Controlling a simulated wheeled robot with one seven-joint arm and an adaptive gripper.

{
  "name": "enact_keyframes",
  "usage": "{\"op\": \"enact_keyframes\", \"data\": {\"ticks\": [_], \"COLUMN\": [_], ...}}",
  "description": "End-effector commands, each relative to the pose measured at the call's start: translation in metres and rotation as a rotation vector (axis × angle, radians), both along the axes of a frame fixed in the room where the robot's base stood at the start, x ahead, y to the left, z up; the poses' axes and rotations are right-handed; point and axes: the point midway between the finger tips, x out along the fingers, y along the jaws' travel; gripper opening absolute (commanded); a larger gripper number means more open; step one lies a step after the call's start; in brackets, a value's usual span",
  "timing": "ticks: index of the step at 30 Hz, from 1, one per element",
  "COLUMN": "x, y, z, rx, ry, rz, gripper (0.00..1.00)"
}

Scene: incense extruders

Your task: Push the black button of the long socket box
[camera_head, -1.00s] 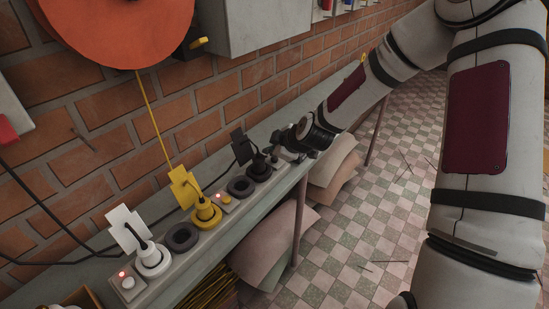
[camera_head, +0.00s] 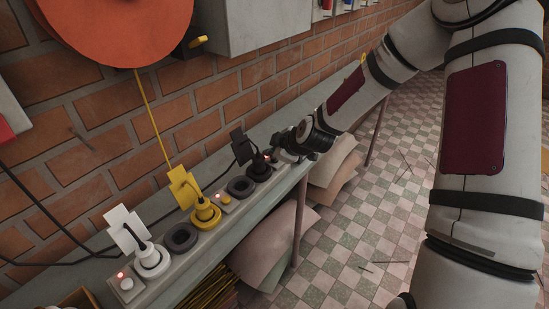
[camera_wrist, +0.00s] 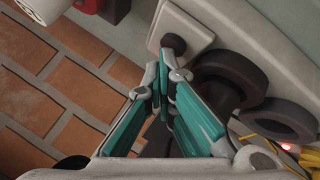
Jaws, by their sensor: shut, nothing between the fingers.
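The long socket box (camera_head: 232,204) lies along the bench, with white, yellow and black plugs in it. Its far end carries the black plug (camera_head: 259,164). A small red light (camera_head: 267,156) shows beside that plug. In the wrist view the black button (camera_wrist: 173,42) stands on a pale square plate (camera_wrist: 187,28) just beyond my fingertips. My gripper (camera_wrist: 167,76) is shut and empty, its teal fingers pointing toward the button. I cannot tell whether they touch it. In the head view my gripper (camera_head: 281,152) is at the box's far end and hides the button.
A yellow button (camera_head: 227,198) and a white button (camera_head: 127,283) sit farther along the box. Empty dark sockets (camera_head: 240,186) lie between the plugs. The brick wall (camera_head: 140,130) rises behind. Cables run along the bench.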

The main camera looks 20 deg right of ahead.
Motion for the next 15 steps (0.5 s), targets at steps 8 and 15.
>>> {"op": "enact_keyframes", "data": {"ticks": [8, 15], "x": [-0.0003, -0.0001], "y": [-0.0003, -0.0003], "z": [0.0085, 0.0086], "rx": [-0.001, -0.001], "ry": [0.0, 0.001], "rz": [0.0, -0.001], "gripper": [0.0, 0.0]}}
